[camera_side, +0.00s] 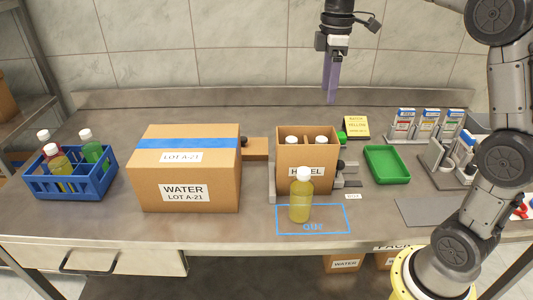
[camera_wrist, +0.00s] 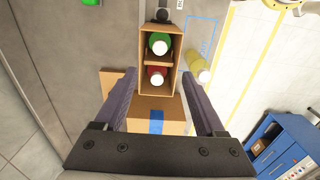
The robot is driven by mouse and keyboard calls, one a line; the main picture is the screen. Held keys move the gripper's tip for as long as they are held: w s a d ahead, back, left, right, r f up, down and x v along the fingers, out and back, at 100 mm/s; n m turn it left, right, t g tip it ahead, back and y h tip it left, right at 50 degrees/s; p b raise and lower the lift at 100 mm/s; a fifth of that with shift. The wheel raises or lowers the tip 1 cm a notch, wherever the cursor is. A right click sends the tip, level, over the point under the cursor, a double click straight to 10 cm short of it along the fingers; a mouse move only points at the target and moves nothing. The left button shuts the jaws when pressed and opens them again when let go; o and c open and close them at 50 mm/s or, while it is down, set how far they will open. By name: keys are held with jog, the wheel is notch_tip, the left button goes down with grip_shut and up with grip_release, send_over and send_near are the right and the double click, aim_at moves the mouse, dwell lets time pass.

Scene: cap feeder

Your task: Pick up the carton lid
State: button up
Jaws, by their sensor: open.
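A large brown carton (camera_side: 190,185), labelled WATER LOT A-21, stands shut left of centre, with blue tape across its top. I cannot make out a separate lid on it. In the wrist view, part of its taped top (camera_wrist: 157,121) shows between my fingers. A small open-topped carton (camera_side: 307,172) stands to its right with capped bottles in its compartments; it also shows in the wrist view (camera_wrist: 143,62). No loose lid is clearly visible. My gripper (camera_side: 331,98) is open and empty, high above the back of the table; its two fingers show spread in the wrist view (camera_wrist: 159,76).
A yellow bottle (camera_side: 301,197) stands before the small carton at a blue outlined area (camera_side: 338,231). A blue crate (camera_side: 70,181) holds bottles at left. A green tray (camera_side: 387,178) and small boxes (camera_side: 427,121) are at right. The front table edge is mostly clear.

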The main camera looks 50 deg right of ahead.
jog(key=m+t+y, duration=0.1)
jog(key=m+t, duration=0.2)
jog(key=m, duration=0.1)
send_over(243, 138)
jog(key=s, duration=0.3)
jog(key=f, duration=1.8)
jog(key=shift+w+d+f, duration=0.1)
jog(key=shift+w+f, duration=0.15)
jog(key=shift+f, duration=0.15)
jog(key=shift+m, duration=0.3)
jog(key=shift+w+d+x, duration=0.15)
jog(key=shift+x, duration=1.35)
jog(key=shift+w+d+x, duration=0.1)
jog(key=shift+w+x, duration=0.05)
jog(key=shift+x, duration=1.4)
jog(key=shift+r, duration=0.1)
grip_shut()
